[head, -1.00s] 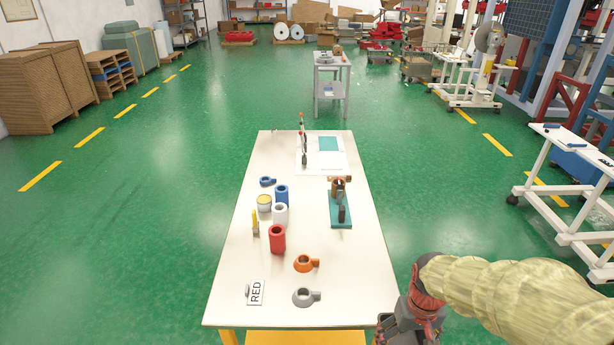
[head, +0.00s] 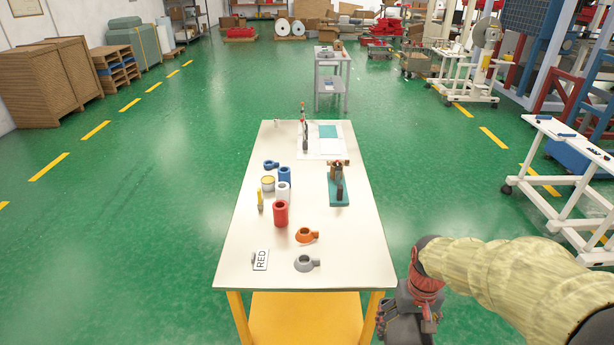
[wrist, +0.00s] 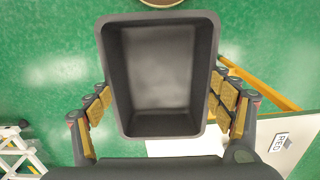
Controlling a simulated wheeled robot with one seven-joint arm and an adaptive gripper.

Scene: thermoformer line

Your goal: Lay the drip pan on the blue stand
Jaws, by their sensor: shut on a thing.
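The drip pan (wrist: 160,124) is a dark grey, deep rectangular pan, empty, seen from above in the wrist view. My gripper (wrist: 162,92) is shut on it, with yellow-padded fingers on its left and right sides. In the head view my gripper (head: 408,318) is low at the right, beyond the table's near right corner and over the floor; the pan is hard to make out there. I cannot single out a blue stand for certain. A small blue ring-shaped piece (head: 271,165) and a blue cylinder (head: 285,176) stand on the table.
The white-topped table (head: 245,248) carries a red cylinder (head: 281,214), orange ring piece (head: 306,236), grey ring piece (head: 305,264), RED card (head: 261,260) and teal-based fixture (head: 339,190). A white rack (head: 560,135) is at right. Green floor is open around the table.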

